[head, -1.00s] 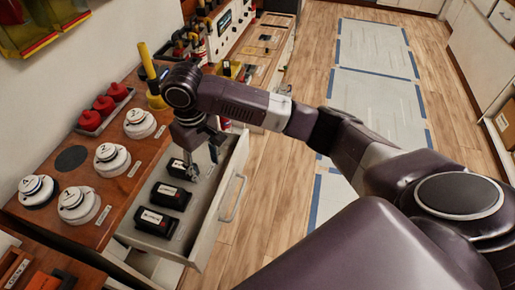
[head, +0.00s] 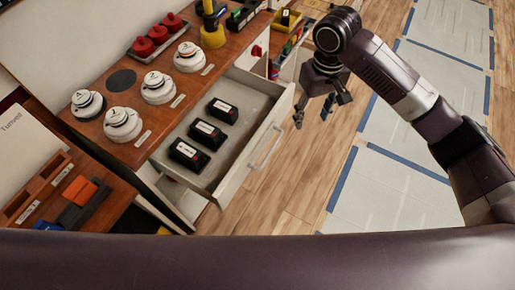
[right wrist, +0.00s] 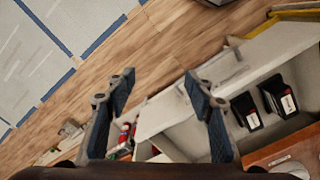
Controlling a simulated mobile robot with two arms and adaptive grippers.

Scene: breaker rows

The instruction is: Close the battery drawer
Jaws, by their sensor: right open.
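The battery drawer (head: 228,180) is pulled out from the wooden cabinet, with its white front and bar handle (head: 264,148) facing the floor. Three black batteries, one of them in the middle (head: 207,133), lie in a row inside it. My right gripper (head: 313,113) is open and empty, outside the drawer near the far end of its front, apart from the handle. In the right wrist view, the open fingers (right wrist: 160,85) show with the drawer front (right wrist: 160,115) beyond them. Two batteries (right wrist: 277,96) show at the right there. My left gripper is not in view.
The counter (head: 128,150) above the drawer carries white round knobs (head: 158,88), red knobs (head: 157,33) and a yellow post (head: 212,30). An orange block (head: 80,190) lies at lower left. Open wood floor (head: 310,180) with blue-taped sheets lies right of the drawer.

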